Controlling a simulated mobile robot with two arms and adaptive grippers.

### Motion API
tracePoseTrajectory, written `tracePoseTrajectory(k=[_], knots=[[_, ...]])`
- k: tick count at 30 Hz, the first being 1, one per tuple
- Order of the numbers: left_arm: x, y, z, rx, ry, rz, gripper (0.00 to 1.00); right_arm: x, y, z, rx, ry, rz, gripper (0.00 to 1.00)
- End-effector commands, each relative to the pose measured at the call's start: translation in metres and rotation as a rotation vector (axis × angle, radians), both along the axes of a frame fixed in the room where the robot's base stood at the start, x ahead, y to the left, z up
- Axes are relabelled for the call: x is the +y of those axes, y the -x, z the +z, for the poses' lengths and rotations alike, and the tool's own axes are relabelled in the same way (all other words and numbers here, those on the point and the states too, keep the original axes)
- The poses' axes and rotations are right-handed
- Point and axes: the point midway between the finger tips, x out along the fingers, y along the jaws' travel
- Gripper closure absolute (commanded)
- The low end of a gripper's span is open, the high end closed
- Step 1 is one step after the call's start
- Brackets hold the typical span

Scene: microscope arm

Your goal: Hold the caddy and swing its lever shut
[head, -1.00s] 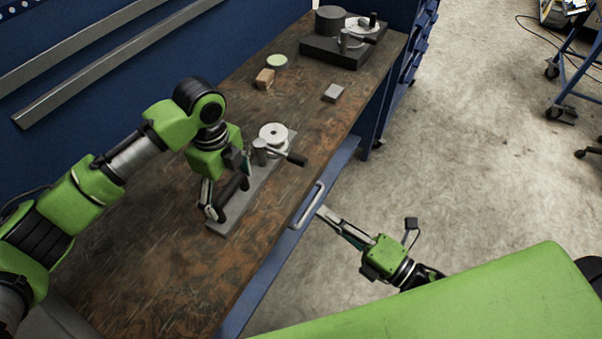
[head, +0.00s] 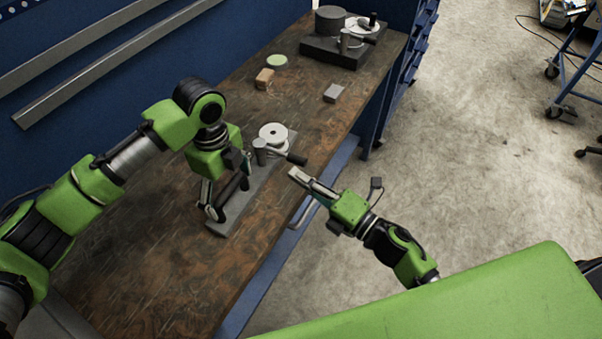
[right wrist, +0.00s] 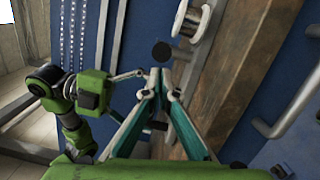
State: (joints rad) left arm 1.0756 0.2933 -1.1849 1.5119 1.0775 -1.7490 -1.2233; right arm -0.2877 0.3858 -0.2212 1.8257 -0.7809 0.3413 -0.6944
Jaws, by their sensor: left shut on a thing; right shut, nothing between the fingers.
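The caddy's grey base plate (head: 262,182) lies on the bench, with a white disc (head: 273,132) at its far end and a black bar handle (head: 231,188) at its near end. The lever (head: 287,156) has a grey pivot and a dark grip sticking out to the right, towards the bench's front edge. My left gripper (head: 219,208) is shut on the bar handle, partly covering it. My right gripper (head: 294,174) is shut and empty, just in front of the lever grip and apart from it. In the right wrist view the lever's round dark end (right wrist: 161,51) shows just beyond the fingertips (right wrist: 158,74).
A second, darker fixture (head: 325,50) stands at the bench's far end. A wooden block (head: 264,79), a green-topped disc (head: 277,62) and a grey block (head: 334,93) lie between. A drawer handle (head: 303,212) juts out below my right gripper.

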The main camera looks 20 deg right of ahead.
Motion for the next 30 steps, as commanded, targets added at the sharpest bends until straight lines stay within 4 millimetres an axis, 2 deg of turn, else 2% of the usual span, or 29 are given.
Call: tracePoseTrajectory(k=[15, 30], knots=[[0.0, -0.001, 0.001, -0.001, 0.001, 0.0, 0.7, -0.005, -0.005, 0.002, -0.001, -0.001, 0.003, 1.0], [0.0, 0.0, 0.001, -0.001, 0.001, -0.002, 0.7, -0.013, -0.013, 0.002, -0.004, 0.0, 0.084, 1.0]])
